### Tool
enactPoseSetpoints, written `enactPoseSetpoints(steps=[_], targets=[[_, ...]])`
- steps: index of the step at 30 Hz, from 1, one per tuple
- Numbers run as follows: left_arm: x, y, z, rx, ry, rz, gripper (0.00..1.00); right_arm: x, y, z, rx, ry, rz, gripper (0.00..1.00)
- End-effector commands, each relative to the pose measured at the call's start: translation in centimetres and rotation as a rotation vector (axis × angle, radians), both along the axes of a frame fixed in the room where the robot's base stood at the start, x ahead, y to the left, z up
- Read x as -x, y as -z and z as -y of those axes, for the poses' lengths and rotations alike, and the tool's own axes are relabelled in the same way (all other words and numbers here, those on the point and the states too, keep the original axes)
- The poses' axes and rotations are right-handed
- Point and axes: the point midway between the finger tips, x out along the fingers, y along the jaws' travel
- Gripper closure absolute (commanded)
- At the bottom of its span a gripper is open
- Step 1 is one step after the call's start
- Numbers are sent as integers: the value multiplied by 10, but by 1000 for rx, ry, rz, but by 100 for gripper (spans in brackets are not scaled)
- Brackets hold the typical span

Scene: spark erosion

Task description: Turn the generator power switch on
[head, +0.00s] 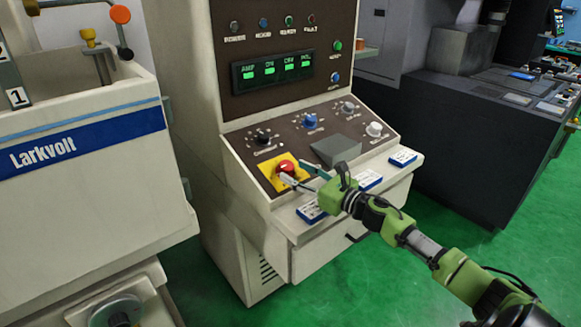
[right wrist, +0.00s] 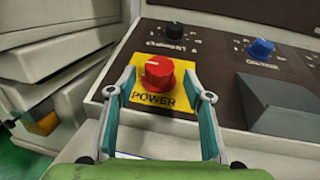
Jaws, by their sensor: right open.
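The generator power switch (head: 286,168) is a red rotary knob on a yellow plate at the lower left of the cabinet's sloped panel. In the right wrist view the red knob (right wrist: 158,73) sits above the word POWER on the yellow plate (right wrist: 143,98). A light mark shows on top of the knob. My right gripper (head: 300,176) is open in front of the switch. In the right wrist view its two fingers (right wrist: 160,85) stand apart, one on each side of the knob, with gaps. Contact cannot be told. My left gripper is not in view.
The generator cabinet (head: 200,130) has a black knob (head: 263,137), a blue knob (head: 310,121) and a grey wedge-shaped block (head: 338,149) near the switch. Blue-and-white packs (head: 403,157) lie on the front ledge. A Larkvolt machine (head: 90,185) stands left; a dark machine (head: 470,150) stands right.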

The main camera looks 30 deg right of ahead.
Motion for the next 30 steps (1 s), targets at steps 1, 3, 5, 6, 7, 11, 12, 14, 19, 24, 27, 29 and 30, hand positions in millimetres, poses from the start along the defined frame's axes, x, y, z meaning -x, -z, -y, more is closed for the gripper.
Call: enactPoseSetpoints(steps=[1, 3, 5, 6, 7, 11, 12, 14, 19, 24, 27, 29, 30], targets=[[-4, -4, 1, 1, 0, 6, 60, -7, -3, -1, -2, 1, 2, 53], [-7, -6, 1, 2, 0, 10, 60, -14, -2, -3, -3, 2, 1, 53], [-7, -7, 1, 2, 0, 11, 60, -19, -1, -4, -2, 2, 1, 53], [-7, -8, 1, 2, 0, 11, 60, -21, -2, -4, -1, 2, 2, 53], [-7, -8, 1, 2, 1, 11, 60, -23, -1, -5, -1, 1, 2, 53], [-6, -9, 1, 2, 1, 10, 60, -27, 0, -6, -1, 0, 0, 53], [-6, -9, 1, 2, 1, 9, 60, -28, 0, -7, 0, 0, 1, 53], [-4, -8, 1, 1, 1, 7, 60, -28, 0, -7, 0, 0, 0, 53], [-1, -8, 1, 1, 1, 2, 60, -28, 0, -7, 0, 0, 0, 53], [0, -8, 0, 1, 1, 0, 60, -28, 0, -7, 0, 0, 0, 92], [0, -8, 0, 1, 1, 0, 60, -28, 0, -7, -1, 0, 0, 92], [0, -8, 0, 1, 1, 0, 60, -28, 0, -7, -1, 1, 0, 92], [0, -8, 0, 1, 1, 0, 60, -28, 0, -7, -2, 3, 0, 92]])
